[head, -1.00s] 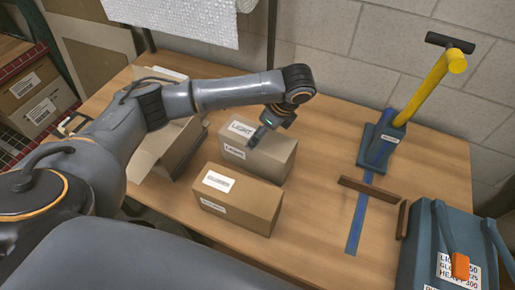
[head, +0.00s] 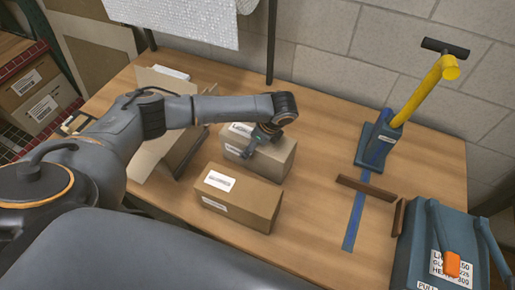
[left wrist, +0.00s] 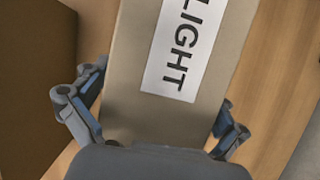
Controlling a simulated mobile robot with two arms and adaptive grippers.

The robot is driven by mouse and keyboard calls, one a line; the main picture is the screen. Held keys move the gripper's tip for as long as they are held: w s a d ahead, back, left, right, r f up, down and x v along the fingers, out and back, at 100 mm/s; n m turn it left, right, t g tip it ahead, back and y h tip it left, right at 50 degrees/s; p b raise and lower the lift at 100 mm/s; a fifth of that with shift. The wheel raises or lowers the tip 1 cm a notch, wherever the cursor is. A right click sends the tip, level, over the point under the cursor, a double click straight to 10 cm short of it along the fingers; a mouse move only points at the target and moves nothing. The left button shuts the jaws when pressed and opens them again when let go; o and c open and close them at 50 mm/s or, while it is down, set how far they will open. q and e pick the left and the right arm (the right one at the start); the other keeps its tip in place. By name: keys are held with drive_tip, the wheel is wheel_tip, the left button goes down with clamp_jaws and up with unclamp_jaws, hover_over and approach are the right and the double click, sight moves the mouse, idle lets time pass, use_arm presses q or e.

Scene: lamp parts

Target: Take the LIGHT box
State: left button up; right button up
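The LIGHT box (head: 270,161) is a brown carton on the wooden table, behind a second carton. Its white LIGHT label shows large in the left wrist view (left wrist: 185,45); in the head view my arm partly covers it. My left gripper (head: 254,146) is over the top of the LIGHT box. In the left wrist view my left gripper (left wrist: 160,98) is open, with one finger on each side of the box; I cannot tell whether either finger touches it. My right gripper is not in view.
A similar carton (head: 238,200) stands just in front. An open carton (head: 160,150) is at the left. A blue tool with a yellow handle (head: 415,95), brown strips on a blue line (head: 354,222) and a blue labelled case (head: 428,250) are at the right. The table between is clear.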

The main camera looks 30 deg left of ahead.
use_arm(q)
drive_tip(key=c, duration=1.1)
drive_tip(key=shift+r, duration=0.1)
